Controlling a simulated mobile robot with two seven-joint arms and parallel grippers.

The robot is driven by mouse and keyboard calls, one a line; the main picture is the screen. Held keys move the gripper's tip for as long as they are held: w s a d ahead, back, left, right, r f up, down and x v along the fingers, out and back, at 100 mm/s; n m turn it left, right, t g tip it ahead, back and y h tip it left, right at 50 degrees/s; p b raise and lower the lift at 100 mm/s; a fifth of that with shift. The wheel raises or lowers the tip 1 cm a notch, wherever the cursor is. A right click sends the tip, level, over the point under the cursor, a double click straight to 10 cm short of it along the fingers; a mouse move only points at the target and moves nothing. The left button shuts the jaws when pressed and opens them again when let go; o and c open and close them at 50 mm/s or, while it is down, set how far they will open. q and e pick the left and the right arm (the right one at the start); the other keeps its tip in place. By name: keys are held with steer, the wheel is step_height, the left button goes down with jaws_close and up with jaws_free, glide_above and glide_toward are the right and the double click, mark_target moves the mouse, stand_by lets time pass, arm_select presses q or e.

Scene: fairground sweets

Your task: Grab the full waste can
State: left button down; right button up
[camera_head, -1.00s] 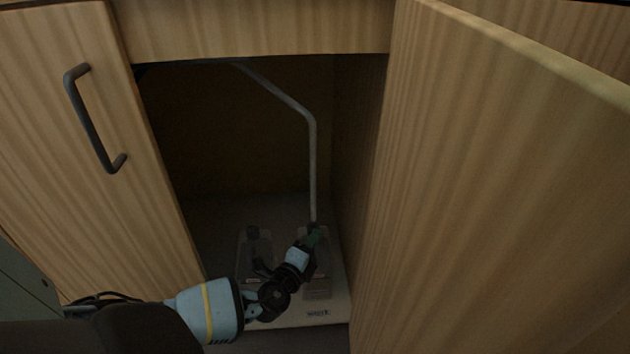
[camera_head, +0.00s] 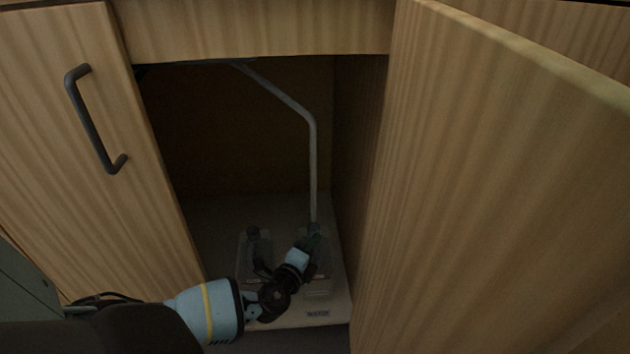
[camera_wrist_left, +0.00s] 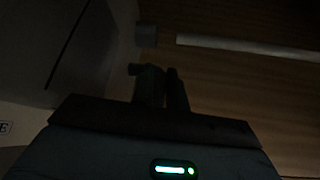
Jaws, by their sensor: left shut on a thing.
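Two greyish see-through cans stand side by side on a pale tray (camera_head: 336,300) inside the open cabinet. The left can (camera_head: 243,262) has a dark cap. The right can (camera_head: 325,262) stands below the lower end of a grey pipe. My left gripper (camera_head: 313,241) is at the top of the right can and shut on it; which part it grips is too dark to tell. In the left wrist view the gripper's fingers (camera_wrist_left: 162,87) are close together, beside a large grey body and a grey cap (camera_wrist_left: 146,36). How full each can is cannot be told. My right gripper is out of view.
The grey pipe (camera_head: 314,165) comes down from the cabinet top; it also shows in the left wrist view (camera_wrist_left: 250,46). An open wooden door (camera_head: 490,180) stands at the right. A wooden front with a dark handle (camera_head: 95,125) is at the left.

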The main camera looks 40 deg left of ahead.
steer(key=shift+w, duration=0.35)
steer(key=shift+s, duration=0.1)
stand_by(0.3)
arm_select(q)
steer(key=shift+r, duration=0.15)
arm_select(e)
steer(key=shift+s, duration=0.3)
arm_select(q)
steer(key=shift+r, duration=0.1)
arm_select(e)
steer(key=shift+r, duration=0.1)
